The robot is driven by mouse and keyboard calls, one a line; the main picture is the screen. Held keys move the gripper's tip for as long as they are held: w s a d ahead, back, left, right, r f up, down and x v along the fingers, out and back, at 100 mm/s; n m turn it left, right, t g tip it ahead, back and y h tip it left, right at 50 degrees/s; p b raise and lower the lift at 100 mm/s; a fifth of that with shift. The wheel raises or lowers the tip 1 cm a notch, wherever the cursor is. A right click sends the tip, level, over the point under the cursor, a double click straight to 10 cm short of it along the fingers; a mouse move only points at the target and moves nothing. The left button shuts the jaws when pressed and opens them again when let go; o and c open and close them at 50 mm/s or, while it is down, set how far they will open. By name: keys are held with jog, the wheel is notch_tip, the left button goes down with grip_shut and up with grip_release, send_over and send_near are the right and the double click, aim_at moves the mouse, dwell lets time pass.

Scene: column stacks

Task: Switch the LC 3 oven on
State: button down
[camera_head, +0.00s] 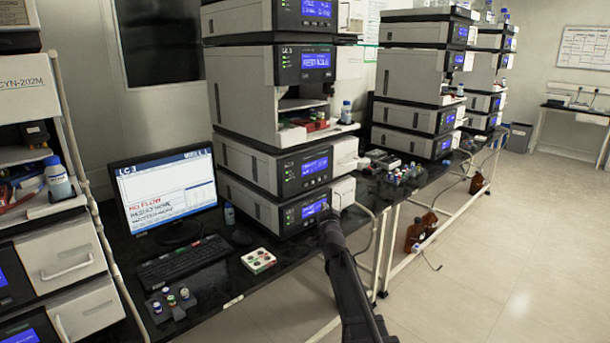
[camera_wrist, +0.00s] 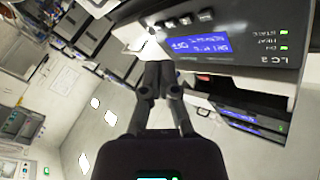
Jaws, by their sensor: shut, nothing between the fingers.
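The LC 3 stack (camera_head: 240,92) stands on the black bench, marked LC 3 on an upper module. Its lowest module (camera_head: 262,210) has a dark front panel with a lit blue display (camera_head: 314,208). My gripper (camera_head: 328,226) is at that panel's lower right part in the head view. In the wrist view my gripper (camera_wrist: 158,70) is shut and empty, close to a dark panel with a blue display (camera_wrist: 196,47) that seems to read OFF. Contact cannot be told.
A monitor (camera_head: 168,190) showing a NO FLOW message and a keyboard (camera_head: 185,262) are left of the stack. Another stack (camera_head: 412,90) stands to the right. The floor (camera_head: 500,250) is open at right.

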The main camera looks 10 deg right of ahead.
aim_at(309, 182)
jog(key=d+r+m+h, duration=0.1)
jog(key=w+d+r+h, duration=0.1)
jog(key=r, duration=0.1)
jog(key=shift+w+r+m+t+p, duration=0.1)
jog(key=shift+m+t+p, duration=0.2)
jog(key=shift+m+p, duration=0.1)
jog(key=shift+w+a, duration=0.1)
jog(key=shift+w+a, duration=0.85)
jog(key=shift+w, duration=0.3)
jog(key=shift+w+a, duration=0.85)
jog(key=shift+w, duration=0.3)
jog(key=shift+w+a, duration=0.85)
jog(key=shift+w, duration=0.3)
jog(key=shift+w+a, duration=0.5)
jog(key=shift+w, duration=0.25)
jog(key=shift+s+d, duration=0.1)
jog(key=shift+s, duration=0.05)
dwell(0.5)
jog(key=shift+s+d, duration=0.4)
jog(key=shift+s, duration=0.15)
jog(key=shift+s+d, duration=0.75)
jog(key=shift+s, duration=0.25)
jog(key=shift+s+d, duration=0.75)
jog(key=shift+s, duration=0.25)
